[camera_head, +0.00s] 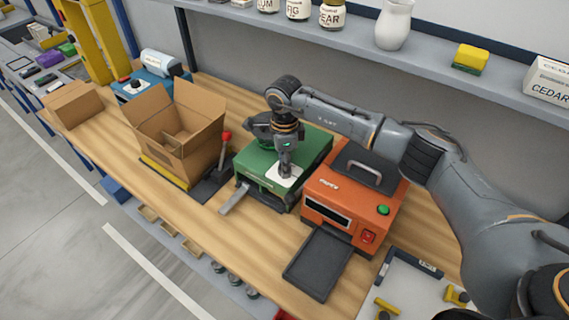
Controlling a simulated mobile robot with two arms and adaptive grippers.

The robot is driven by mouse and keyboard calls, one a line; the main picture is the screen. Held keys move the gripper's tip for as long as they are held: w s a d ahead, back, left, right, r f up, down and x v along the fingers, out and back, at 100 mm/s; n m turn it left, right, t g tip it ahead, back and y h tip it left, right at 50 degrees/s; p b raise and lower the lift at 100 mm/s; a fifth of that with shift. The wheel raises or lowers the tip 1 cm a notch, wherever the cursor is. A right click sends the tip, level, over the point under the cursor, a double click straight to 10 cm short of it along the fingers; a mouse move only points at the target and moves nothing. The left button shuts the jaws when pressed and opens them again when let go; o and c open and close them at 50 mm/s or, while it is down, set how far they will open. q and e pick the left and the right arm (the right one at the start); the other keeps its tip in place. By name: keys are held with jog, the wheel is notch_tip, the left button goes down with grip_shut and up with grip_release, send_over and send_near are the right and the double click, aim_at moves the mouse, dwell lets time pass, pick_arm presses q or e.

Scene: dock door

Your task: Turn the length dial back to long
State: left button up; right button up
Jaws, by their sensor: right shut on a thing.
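The green machine (257,172) stands on the wooden bench in the middle of the view, with a white plate (291,183) on its top. My right gripper (285,172) points down onto this plate and is shut on the length dial there. The dial itself is hidden by the fingers, so I cannot tell which way it points. A grey metal tongue (235,199) sticks out of the machine's front. My left gripper is not in view.
An orange machine (352,188) with a dark tray (319,264) stands close on the right. An open cardboard box (178,135) and a red-knobbed lever (226,137) are on the left. A shelf with jars (332,14) runs above the bench.

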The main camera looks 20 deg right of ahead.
jog(key=m+b, duration=0.2)
jog(key=shift+f+m+b, duration=0.2)
jog(key=shift+m+b, duration=0.15)
jog(key=shift+m, duration=0.05)
jog(key=m+b, duration=0.3)
jog(key=m, duration=0.1)
jog(key=m+b, duration=0.3)
jog(key=m, duration=0.1)
jog(key=shift+r+m, duration=0.1)
jog(key=shift+m, duration=0.3)
jog(key=shift+r+m+b, duration=0.15)
jog(key=shift+m+b, duration=0.6)
jog(key=shift+m, duration=1.15)
jog(key=o, duration=1.2)
jog(key=shift+c, duration=0.2)
jog(key=shift+r, duration=0.1)
